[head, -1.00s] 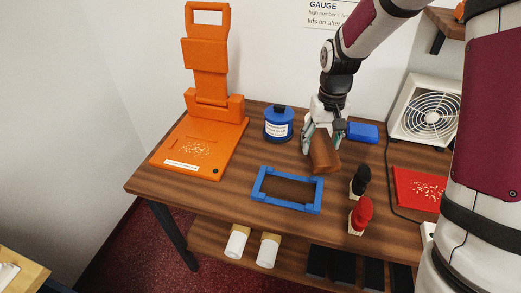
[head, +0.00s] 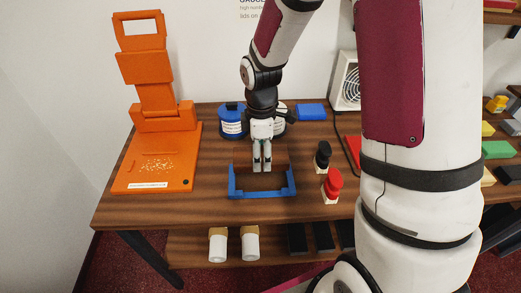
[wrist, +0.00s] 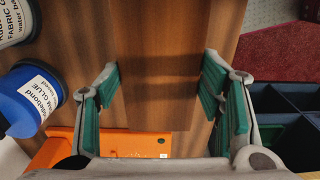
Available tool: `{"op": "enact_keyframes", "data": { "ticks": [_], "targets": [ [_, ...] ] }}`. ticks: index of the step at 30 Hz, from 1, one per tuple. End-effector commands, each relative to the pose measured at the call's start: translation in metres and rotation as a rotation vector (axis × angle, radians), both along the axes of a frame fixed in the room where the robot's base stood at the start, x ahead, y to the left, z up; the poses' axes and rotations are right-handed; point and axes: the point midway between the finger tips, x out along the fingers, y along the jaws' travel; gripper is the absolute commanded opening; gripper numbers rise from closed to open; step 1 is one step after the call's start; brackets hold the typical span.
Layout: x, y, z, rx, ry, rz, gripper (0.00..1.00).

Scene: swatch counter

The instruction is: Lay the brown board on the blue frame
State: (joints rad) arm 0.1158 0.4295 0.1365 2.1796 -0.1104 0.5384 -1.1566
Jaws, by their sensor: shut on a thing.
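The brown board (head: 246,181) is in my gripper (head: 262,170). In the head view it is over the blue frame (head: 262,194), whose front bar and two end posts show; the back bar is hidden. I cannot tell whether the board rests on the frame or is slightly above it. In the wrist view the green-padded fingers (wrist: 160,95) stand wide apart on either side of the brown board (wrist: 158,55), whose wood blends with the counter. The blue frame does not show there.
An orange stand (head: 155,165) is at the left. A blue glue pot (head: 232,122) and another pot stand behind my gripper. Black (head: 322,158) and red (head: 332,186) knobbed stamps stand right of the frame. A blue block (head: 311,112) lies behind. Counter left of the frame is clear.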

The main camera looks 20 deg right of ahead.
Motion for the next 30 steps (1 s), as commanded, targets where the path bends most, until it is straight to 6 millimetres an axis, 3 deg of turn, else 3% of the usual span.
{"op": "enact_keyframes", "data": {
  "ticks": [18,30],
  "targets": [
    [0.001,0.0,-0.056,0.0,0.002,-0.003,0.28],
    [0.0,0.0,-0.073,0.0,0.0,-0.002,0.28]
  ]
}}
